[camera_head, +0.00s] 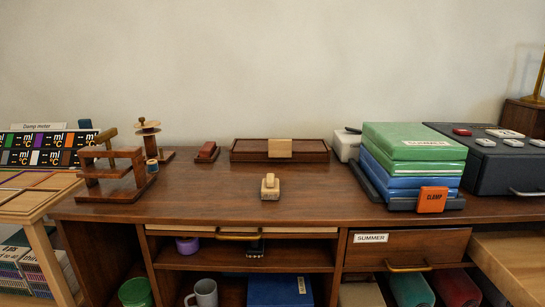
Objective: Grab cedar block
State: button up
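No label marks the cedar block, and I cannot tell for sure which piece it is. A small pale wooden block (270,187) with a raised knob-like top stands alone near the middle of the brown desk (300,205). A reddish-brown block (207,152) lies further back to the left. A pale tan rectangular piece (280,148) stands at the front of a long dark wooden tray (245,150). My gripper is not in view.
A wooden rack (112,178) and a thread spool stand (149,140) stand at left. Green and blue stacked boxes (414,145), an orange CLAMP tag (432,199) and a dark case (495,160) fill the right. The desktop around the pale block is clear.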

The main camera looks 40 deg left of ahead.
aim_at(208, 149)
jog(key=u, duration=1.95)
